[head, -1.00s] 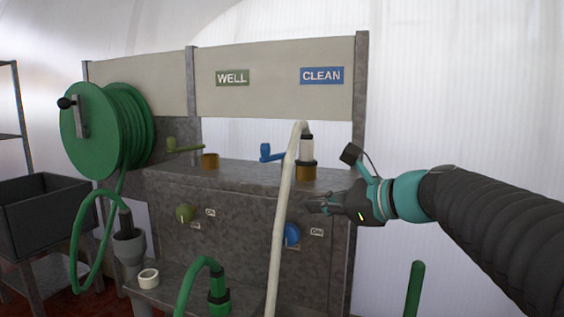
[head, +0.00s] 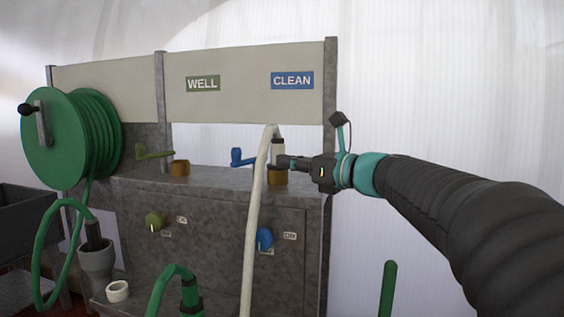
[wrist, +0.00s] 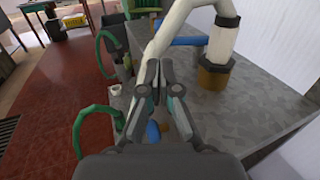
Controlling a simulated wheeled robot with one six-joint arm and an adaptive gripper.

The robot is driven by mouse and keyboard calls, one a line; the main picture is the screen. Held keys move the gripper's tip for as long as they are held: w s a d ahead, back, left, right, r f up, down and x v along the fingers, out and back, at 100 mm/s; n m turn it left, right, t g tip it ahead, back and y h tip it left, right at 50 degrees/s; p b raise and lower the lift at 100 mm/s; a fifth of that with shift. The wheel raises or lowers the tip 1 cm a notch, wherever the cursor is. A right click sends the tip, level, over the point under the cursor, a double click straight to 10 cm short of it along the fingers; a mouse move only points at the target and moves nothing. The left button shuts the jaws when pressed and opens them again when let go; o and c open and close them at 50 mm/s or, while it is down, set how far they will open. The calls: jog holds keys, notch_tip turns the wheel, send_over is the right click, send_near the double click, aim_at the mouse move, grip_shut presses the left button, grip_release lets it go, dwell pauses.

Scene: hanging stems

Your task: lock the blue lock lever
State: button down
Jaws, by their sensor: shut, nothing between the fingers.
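The blue lock lever (head: 241,158) stands on the metal counter under the CLEAN sign, left of a white hose (head: 253,200). In the wrist view the blue lever (wrist: 190,41) lies behind the hose, partly hidden by it. The hose runs up to a white fitting (wrist: 222,42) seated on a brass port (wrist: 214,74).
A blue knob (head: 264,238) and a green knob (head: 154,221) are on the cabinet front. A green lever (head: 153,152) stands at left beside a brass port (head: 180,168). A green hose reel (head: 65,138) is at far left. Counter top right of the fitting is clear.

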aim_at(239, 155)
jog(key=x, duration=1.1)
jog(key=shift+w+a, duration=0.15)
jog(key=shift+a, duration=0.1)
